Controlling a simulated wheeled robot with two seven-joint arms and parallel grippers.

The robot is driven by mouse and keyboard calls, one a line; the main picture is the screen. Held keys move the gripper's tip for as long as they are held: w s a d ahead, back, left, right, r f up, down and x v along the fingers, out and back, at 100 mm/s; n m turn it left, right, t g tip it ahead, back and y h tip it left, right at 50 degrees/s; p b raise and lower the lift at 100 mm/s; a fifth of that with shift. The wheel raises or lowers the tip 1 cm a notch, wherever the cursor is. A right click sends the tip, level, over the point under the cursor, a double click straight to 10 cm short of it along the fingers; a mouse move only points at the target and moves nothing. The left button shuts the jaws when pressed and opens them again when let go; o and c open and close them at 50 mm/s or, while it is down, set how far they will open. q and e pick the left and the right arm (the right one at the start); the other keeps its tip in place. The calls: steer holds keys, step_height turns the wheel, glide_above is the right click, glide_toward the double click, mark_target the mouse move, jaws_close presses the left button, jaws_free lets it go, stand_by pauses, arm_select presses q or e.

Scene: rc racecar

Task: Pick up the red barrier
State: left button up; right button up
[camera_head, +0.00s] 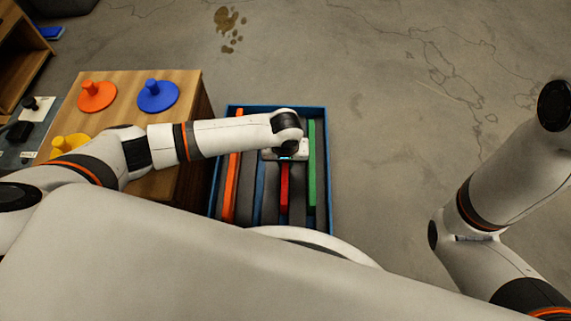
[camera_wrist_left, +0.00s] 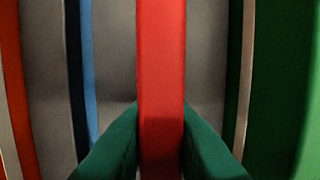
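The red barrier (camera_head: 284,190) is a long, narrow bar in the blue-rimmed crate (camera_head: 331,200), between dark grey dividers. My left gripper (camera_head: 286,152) is over it from above, covering its far part in the head view. In the left wrist view the red barrier (camera_wrist_left: 161,50) runs straight up the middle. The two green fingertips (camera_wrist_left: 160,125) lie close against both its sides, with no gap visible, so the gripper looks shut on it. The barrier's underside is hidden. My right gripper is out of view; only right arm links show.
An orange barrier (camera_head: 232,185) stands left and a green barrier (camera_head: 312,165) right in the same crate. A wooden cabinet (camera_head: 190,90) next to the crate carries orange (camera_head: 97,95), blue (camera_head: 158,95) and yellow (camera_head: 70,143) round-based pieces. The floor right of the crate is clear.

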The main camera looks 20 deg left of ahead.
arm_select(q)
jaws_close()
